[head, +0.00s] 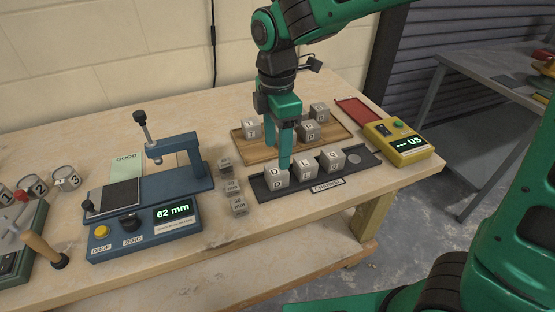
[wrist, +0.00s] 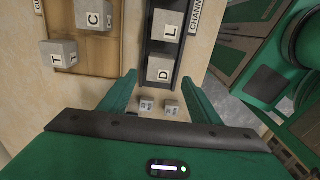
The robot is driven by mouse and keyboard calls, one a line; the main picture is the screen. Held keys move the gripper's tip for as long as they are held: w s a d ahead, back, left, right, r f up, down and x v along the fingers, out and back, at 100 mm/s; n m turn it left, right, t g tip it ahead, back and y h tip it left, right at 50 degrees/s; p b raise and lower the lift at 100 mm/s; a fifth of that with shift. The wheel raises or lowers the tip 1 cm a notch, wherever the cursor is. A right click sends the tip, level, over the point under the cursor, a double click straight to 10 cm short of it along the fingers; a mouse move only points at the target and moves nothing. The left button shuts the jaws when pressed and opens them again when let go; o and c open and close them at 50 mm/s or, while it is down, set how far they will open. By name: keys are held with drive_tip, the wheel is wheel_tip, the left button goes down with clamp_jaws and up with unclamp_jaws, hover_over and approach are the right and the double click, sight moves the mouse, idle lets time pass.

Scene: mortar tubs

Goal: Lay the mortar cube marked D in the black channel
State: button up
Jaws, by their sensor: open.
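The black channel (head: 360,162) lies along the table's front edge and holds three grey cubes in a row. The cube marked D (head: 276,179) sits at its left end, beside the cube marked L (head: 302,168). The third cube's (head: 332,158) letter is hard to read. In the wrist view the D cube (wrist: 160,71) rests in the channel next to the L cube (wrist: 168,26). My gripper (head: 277,159) is open, with its fingers pointing down at the D cube. In the wrist view the D cube shows apart from both fingers (wrist: 158,82), with nothing held.
A wooden tray (head: 340,132) behind the channel holds several lettered cubes, including C (wrist: 93,15) and T (wrist: 60,54). Small grey weights (head: 234,187) stand left of the channel. A blue gauge (head: 150,225) reads 62 mm. A yellow meter (head: 398,145) stands at right.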

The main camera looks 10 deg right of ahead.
sight(277, 169)
drive_tip(key=shift+r, duration=2.15)
drive_tip(key=s+d+m, duration=0.2)
drive_tip(key=d+m, duration=0.4)
drive_tip(key=d, duration=0.5)
drive_tip(key=s+d+m, duration=0.3)
drive_tip(key=d+m, duration=0.4)
drive_tip(key=d, duration=0.4)
drive_tip(key=s+d+f+m, duration=0.2)
drive_tip(key=s+d+m, duration=0.4)
drive_tip(key=s+m, duration=0.1)
drive_tip(key=s+d+f+m, duration=0.3)
drive_tip(key=s+d+m, duration=0.4)
drive_tip(key=s, duration=0.2)
drive_tip(key=shift+d+m, duration=0.25)
drive_tip(key=shift+m, duration=0.05)
drive_tip(key=shift+w, duration=0.2)
